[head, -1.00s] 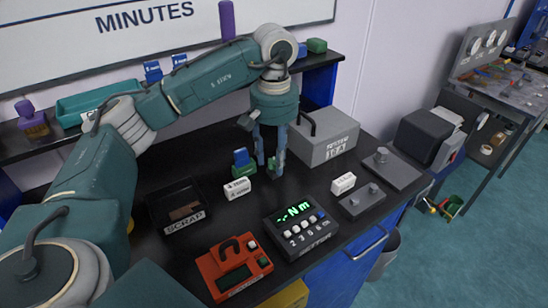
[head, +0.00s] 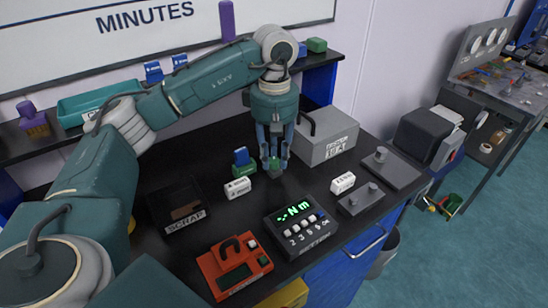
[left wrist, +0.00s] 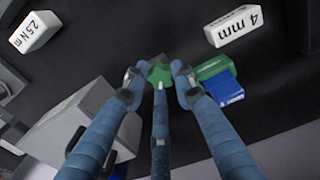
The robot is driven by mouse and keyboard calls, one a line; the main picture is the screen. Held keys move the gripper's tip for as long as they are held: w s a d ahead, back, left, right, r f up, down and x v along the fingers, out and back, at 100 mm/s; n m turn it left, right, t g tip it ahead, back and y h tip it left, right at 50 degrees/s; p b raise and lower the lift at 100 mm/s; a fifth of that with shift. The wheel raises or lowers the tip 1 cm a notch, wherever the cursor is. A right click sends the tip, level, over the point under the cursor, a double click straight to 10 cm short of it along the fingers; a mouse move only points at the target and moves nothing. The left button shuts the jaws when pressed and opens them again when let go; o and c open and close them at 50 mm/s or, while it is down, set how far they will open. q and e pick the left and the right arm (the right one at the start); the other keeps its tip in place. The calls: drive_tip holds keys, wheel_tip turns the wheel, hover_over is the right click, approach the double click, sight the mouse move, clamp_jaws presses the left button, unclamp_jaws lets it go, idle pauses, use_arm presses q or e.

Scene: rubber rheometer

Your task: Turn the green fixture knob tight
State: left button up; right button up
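The green fixture knob (head: 275,171) is on the black bench, near the bench's middle. In the left wrist view the star-shaped knob (left wrist: 159,71) is between the fingertips. My left gripper (head: 274,160) points straight down over it, its fingers drawn in around the knob and seeming to touch it; it also shows in the left wrist view (left wrist: 157,82). The fingers partly hide the knob and what lies under it. My right gripper is in neither view.
A blue and green block (head: 243,163) stands just left of the knob. Small white labelled blocks lie at left (head: 237,188) and right (head: 343,183). A grey box (head: 327,137) stands close behind at right. A torque display (head: 300,228) and scrap tray (head: 160,222) are in front.

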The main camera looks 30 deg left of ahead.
use_arm(q)
clamp_jaws()
drive_tip(key=m, duration=0.4)
drive_tip(key=shift+m, duration=0.4)
drive_tip(key=m+b, duration=0.1)
drive_tip(key=m, duration=0.3)
drive_tip(key=shift+m, duration=0.3)
